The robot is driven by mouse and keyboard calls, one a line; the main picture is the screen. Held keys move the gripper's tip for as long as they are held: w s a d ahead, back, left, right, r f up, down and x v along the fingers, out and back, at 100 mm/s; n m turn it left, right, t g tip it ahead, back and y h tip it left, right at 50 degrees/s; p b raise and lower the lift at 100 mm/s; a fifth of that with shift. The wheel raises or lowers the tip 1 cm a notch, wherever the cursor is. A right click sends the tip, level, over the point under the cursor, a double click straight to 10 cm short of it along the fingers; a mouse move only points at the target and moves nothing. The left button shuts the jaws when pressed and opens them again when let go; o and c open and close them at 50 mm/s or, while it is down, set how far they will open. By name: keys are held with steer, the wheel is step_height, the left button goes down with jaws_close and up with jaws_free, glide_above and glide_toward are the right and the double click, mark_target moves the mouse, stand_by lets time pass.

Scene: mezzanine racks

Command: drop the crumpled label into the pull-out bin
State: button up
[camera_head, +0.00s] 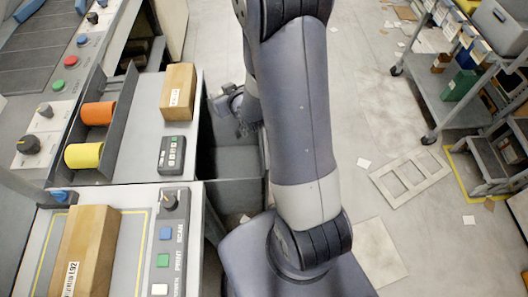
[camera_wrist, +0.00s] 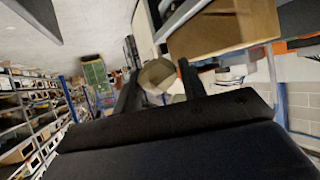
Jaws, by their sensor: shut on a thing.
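The pull-out bin (camera_head: 236,190) is a dark grey open box beside the workbench, partly covered by my arm in the head view. My gripper (camera_head: 240,112) is above the far part of the bin opening, half hidden behind my arm. In the wrist view, my gripper (camera_wrist: 158,88) has its two dark fingers on either side of a small beige, rounded, crumpled label (camera_wrist: 158,73), and it is shut on it. The label cannot be made out in the head view.
A grey cart (camera_head: 440,90) stands at the upper right. A flat pale frame (camera_head: 410,178) and paper scraps lie on the floor.

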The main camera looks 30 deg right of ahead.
step_height(320, 180, down, 4)
steer(key=shift+f+b, duration=0.1)
steer(key=shift+b, duration=0.85)
steer(key=o, duration=1)
steer(key=shift+s, duration=0.1)
steer(key=v, duration=1)
steer(key=shift+s+d+r, duration=0.15)
steer(key=shift+s+r, duration=0.05)
steer(key=shift+s, duration=0.1)
steer(key=shift+w, duration=0.1)
